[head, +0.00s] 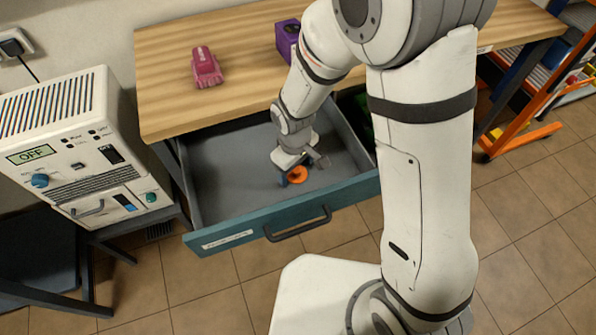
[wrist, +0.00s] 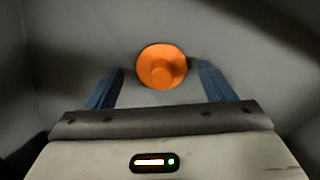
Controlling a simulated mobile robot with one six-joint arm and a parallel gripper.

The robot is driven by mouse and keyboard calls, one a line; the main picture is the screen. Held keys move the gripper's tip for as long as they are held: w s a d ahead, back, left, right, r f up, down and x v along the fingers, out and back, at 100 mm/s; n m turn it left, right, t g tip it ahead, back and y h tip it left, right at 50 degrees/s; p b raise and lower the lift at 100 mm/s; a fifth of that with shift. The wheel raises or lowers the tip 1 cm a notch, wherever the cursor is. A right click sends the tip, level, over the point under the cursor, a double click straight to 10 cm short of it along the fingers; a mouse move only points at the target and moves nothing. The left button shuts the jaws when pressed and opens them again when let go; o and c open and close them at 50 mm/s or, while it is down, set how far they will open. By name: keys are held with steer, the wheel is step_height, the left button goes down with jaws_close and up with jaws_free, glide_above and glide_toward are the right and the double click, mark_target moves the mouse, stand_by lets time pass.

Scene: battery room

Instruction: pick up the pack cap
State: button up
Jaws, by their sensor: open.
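The pack cap (head: 297,174) is a round orange piece with a raised middle, lying on the grey floor of the open drawer (head: 230,171). In the wrist view the cap (wrist: 162,66) lies ahead of my gripper, roughly between the lines of the two blue fingers and a little past their tips. My gripper (wrist: 161,72) is open, with nothing between its fingers. In the head view my gripper (head: 299,178) is down inside the drawer at the cap. Whether a finger touches the cap cannot be told.
The drawer's teal front (head: 290,213) with its dark handle (head: 298,224) and its side walls surround my gripper. On the wooden table (head: 245,70) above are a pink object (head: 206,67) and a purple box (head: 288,38). A white power unit (head: 75,140) stands at the left.

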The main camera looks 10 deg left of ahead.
steer(key=c, duration=1.1)
steer(key=shift+o, duration=0.2)
steer(key=shift+r, duration=0.1)
